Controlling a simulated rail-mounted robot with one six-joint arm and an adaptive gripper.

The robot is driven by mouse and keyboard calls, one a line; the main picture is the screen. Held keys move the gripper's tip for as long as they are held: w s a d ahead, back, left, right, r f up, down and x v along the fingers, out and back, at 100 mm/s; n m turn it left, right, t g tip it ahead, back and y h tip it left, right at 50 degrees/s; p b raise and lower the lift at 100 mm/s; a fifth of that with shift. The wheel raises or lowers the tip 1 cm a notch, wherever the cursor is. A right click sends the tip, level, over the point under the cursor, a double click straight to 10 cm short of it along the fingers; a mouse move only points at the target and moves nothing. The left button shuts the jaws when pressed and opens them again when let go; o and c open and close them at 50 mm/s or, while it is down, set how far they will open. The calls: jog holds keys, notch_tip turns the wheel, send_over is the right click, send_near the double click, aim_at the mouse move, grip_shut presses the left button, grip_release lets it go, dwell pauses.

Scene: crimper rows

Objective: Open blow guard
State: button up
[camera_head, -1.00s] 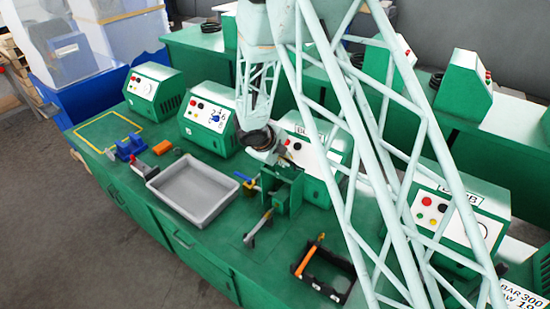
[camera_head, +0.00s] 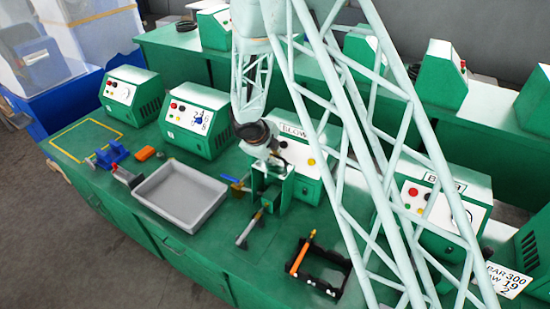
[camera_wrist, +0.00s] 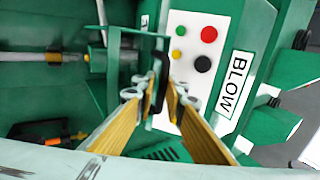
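The blow station is a green box with a white panel (camera_head: 296,157) marked BLOW. The wrist view shows its label (camera_wrist: 232,84) and red, yellow and black buttons. In front of it stands a green fixture (camera_head: 272,187), which seems to carry the guard. In the wrist view a narrow black handle-like part (camera_wrist: 157,78) stands upright in front of the panel. My gripper (camera_wrist: 162,92) has its yellow-brown fingers on either side of this part. The gap is small, and I cannot tell whether they touch it. In the head view my gripper (camera_head: 270,160) is just above the fixture, partly hidden.
A grey tray (camera_head: 180,197) lies left of the fixture. A lever-like tool (camera_head: 249,229) and a black frame with an orange bar (camera_head: 320,270) are in front. Blue (camera_head: 111,155) and orange (camera_head: 145,153) parts lie further left. Other green boxes (camera_head: 197,122) line the bench.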

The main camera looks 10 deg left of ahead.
dwell(0.3)
jog(key=v, duration=1.2)
dwell(0.3)
dwell(0.4)
jog(key=shift+d, duration=0.1)
